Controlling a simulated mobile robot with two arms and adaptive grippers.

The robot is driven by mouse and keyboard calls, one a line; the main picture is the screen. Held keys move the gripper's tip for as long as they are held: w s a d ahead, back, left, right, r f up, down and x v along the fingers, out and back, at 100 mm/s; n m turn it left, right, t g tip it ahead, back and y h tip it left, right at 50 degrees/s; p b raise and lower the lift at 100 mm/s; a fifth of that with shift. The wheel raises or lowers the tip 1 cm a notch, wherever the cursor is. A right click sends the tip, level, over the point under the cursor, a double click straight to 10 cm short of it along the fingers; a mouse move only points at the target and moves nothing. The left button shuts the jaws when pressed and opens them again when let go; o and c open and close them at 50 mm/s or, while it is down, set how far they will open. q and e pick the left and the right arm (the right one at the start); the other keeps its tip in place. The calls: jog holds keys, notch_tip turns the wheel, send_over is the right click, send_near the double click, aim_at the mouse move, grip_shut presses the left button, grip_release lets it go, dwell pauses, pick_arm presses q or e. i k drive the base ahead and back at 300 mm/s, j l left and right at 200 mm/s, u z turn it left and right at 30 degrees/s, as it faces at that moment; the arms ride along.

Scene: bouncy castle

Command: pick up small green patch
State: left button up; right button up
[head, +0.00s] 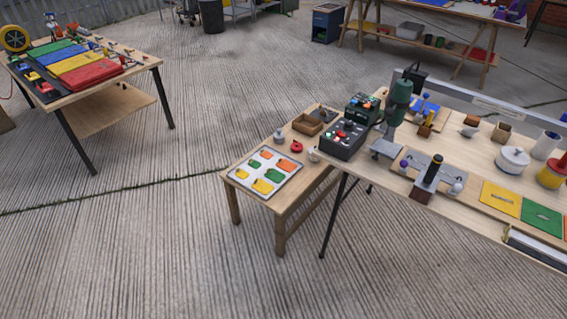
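A small green patch (254,164) lies on a pale sheet (239,182) on the low wooden table. A larger green patch (273,175) lies on the same sheet, nearer its right side. Two orange patches, a small one (266,154) and a larger one (286,164), are along the far side. Two yellow patches, a small one (242,173) and a larger one (262,187), are along the near side. All the patches look flat and apart from each other. Neither of my grippers shows in the head view.
Behind the sheet on the low table (284,209) are a red item (297,147), a grey weight-like item (279,135) and a wooden box (307,125). A taller, crowded workbench (440,203) adjoins at right. Another table (140,67) stands far left. Open floor (130,240) lies in front.

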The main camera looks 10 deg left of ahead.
aim_at(254, 164)
jog(key=i+j+z, duration=0.2)
jog(key=j+z, duration=0.25)
jog(key=i+j+z, duration=0.1)
jog(key=j+z, duration=0.3)
jog(key=i+j+z, duration=0.1)
jog(key=j+z, duration=0.35)
jog(key=l, duration=0.1)
